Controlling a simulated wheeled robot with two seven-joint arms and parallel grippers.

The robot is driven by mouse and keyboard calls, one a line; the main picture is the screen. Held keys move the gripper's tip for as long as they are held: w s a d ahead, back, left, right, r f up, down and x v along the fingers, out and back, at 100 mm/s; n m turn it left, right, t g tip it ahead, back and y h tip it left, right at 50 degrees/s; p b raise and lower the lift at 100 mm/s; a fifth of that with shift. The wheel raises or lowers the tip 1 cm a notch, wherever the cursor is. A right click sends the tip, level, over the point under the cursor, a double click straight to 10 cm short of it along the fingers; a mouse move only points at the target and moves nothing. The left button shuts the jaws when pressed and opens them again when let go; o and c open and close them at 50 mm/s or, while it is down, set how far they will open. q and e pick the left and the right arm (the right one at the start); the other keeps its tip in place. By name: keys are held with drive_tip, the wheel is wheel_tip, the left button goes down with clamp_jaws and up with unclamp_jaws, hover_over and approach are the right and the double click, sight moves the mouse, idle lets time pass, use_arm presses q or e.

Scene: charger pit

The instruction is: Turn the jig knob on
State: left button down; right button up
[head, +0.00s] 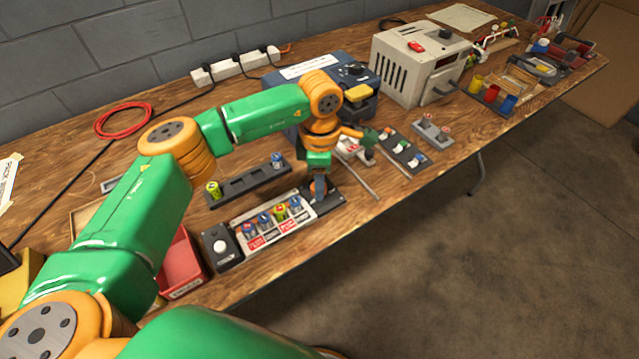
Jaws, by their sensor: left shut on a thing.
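The jig (238,258) is a dark plate on the bench's near side with several batteries lying in a row over red and white labels. A round white button or lamp (220,246) sits at its left end. My left gripper (319,192) comes down from above on the jig's right end and is shut on the jig knob there. The fingers largely hide the knob, so its pointer direction cannot be told. My right gripper is not in view.
A dark battery rack (250,184) lies just behind the jig, and a red bin (182,268) stands to its left. Behind my arm are a blue charger box (335,68) and a beige power supply (405,70). A switch strip (402,153) lies to the right.

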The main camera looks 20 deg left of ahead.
use_arm(q)
drive_tip(key=shift+m, duration=0.6)
drive_tip(key=shift+c, duration=2.2)
unclamp_jaws()
drive_tip(key=shift+d, duration=0.1)
wheel_tip(320, 180, up, 7)
drive_tip(key=shift+r+b, duration=0.1)
drive_tip(key=shift+b, duration=0.4)
